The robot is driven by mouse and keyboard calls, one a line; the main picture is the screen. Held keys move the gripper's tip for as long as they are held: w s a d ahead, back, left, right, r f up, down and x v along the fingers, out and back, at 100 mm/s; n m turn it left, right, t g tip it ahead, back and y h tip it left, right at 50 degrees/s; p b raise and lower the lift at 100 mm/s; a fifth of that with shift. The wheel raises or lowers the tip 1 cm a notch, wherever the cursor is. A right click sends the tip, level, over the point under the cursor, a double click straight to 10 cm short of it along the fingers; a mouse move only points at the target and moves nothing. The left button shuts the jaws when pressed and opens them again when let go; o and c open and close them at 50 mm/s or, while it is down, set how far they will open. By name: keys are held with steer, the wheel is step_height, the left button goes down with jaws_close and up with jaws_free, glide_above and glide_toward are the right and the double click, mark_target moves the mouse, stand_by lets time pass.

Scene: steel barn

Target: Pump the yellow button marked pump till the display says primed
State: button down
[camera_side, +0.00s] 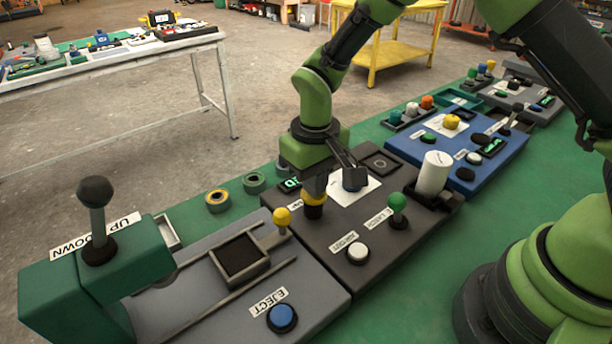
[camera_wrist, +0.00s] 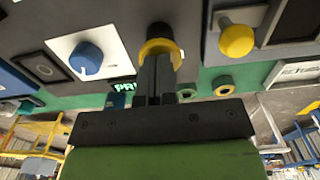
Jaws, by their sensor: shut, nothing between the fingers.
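The yellow pump button (camera_side: 314,199) sits on a black base on the dark grey panel (camera_side: 320,240). It also shows in the wrist view (camera_wrist: 150,48), partly behind my fingers. My gripper (camera_side: 315,184) is shut and empty, pointing down, with its fingertips at the top of the button. They appear to touch it, but I cannot tell how far it is pressed. In the wrist view my closed fingers (camera_wrist: 158,62) overlap the yellow cap. The display (camera_wrist: 125,87) has green letters beginning "PR"; the rest is hidden. Its edge shows in the side view (camera_side: 290,185).
A blue knob (camera_side: 355,181) on a white plate stands close beside my gripper. A yellow ball lever (camera_side: 282,217), green ball lever (camera_side: 397,203), white button (camera_side: 357,252) and white cylinder (camera_side: 433,173) are nearby. Two tape rolls (camera_side: 217,201) lie on the green bench behind.

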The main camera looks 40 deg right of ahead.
steer(key=shift+r, duration=3.8)
steer(key=s+d+r+m+t+y, duration=0.1)
steer(key=s+d+r+t, duration=0.15)
steer(key=r, duration=0.55)
steer(key=s+d+r+m+t, duration=0.1)
steer(key=s+d+r+t, duration=0.1)
steer(key=s, duration=0.6)
steer(key=s+d+r+m+t+y, duration=0.1)
steer(key=s+d+r+m+t, duration=0.1)
steer(key=s+r, duration=0.3)
steer(key=s, duration=0.3)
steer(key=shift+s+d+t, duration=0.3)
steer(key=shift+s+t, duration=0.05)
steer(key=shift+r, duration=0.1)
